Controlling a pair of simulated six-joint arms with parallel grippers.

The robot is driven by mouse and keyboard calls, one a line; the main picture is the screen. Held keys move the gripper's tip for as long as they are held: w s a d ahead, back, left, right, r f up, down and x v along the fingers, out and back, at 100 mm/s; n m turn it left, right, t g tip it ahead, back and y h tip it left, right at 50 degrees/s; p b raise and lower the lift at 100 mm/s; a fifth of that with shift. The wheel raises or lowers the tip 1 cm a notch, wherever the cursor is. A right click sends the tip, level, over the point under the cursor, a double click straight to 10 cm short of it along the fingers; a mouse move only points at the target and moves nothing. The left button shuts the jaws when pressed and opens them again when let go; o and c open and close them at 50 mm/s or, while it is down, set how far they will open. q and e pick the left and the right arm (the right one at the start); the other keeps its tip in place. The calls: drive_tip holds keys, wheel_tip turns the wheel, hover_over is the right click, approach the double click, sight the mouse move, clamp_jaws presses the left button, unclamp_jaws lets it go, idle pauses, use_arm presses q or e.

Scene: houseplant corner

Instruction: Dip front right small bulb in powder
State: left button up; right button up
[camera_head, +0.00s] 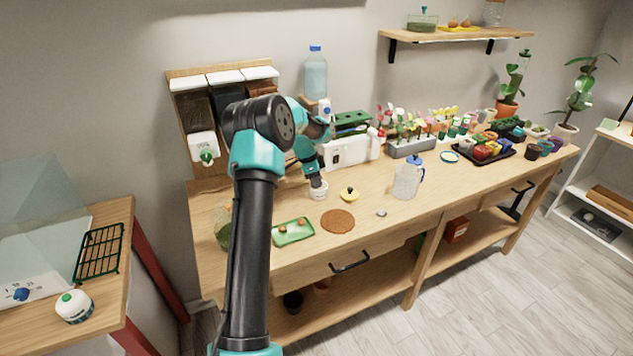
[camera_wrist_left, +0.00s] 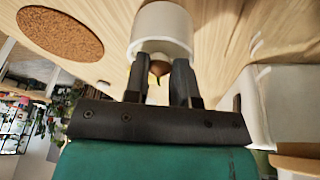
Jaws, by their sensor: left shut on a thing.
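My left gripper (camera_head: 316,181) points down at a small white pot (camera_head: 318,192) on the workbench. It is shut on a small brown bulb (camera_wrist_left: 160,67), which shows between the fingers in the left wrist view. The bulb and fingertips are at the mouth of the white pot (camera_wrist_left: 162,25). The pot's inside and any powder are hidden, so I cannot tell whether the bulb touches powder. A green tray (camera_head: 293,239) with a few small bulbs lies to the front left of the pot. My right gripper is not in view.
A yellow lid (camera_head: 349,195) lies right of the pot, and a round cork mat (camera_head: 338,222) lies in front. A watering jug (camera_head: 407,180) stands further right. A white box (camera_head: 347,153) stands behind. The bench between mat and jug is mostly clear.

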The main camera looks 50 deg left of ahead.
use_arm(q)
drive_tip(key=shift+r, duration=3.25)
drive_tip(key=shift+d, duration=0.1)
